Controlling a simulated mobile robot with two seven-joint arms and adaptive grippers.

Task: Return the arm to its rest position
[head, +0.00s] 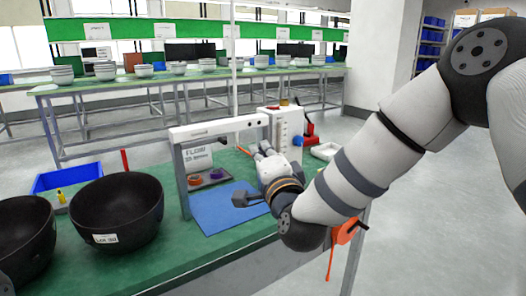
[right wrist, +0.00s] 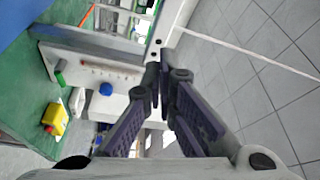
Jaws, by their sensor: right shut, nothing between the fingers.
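My right arm comes in from the right in the head view and bends down over the green bench. My left gripper does not show in either view.
Two black bowls (head: 117,209) and a blue bin (head: 67,178) stand at the left on the green bench (head: 182,256). Open floor (head: 430,200) lies to the right.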

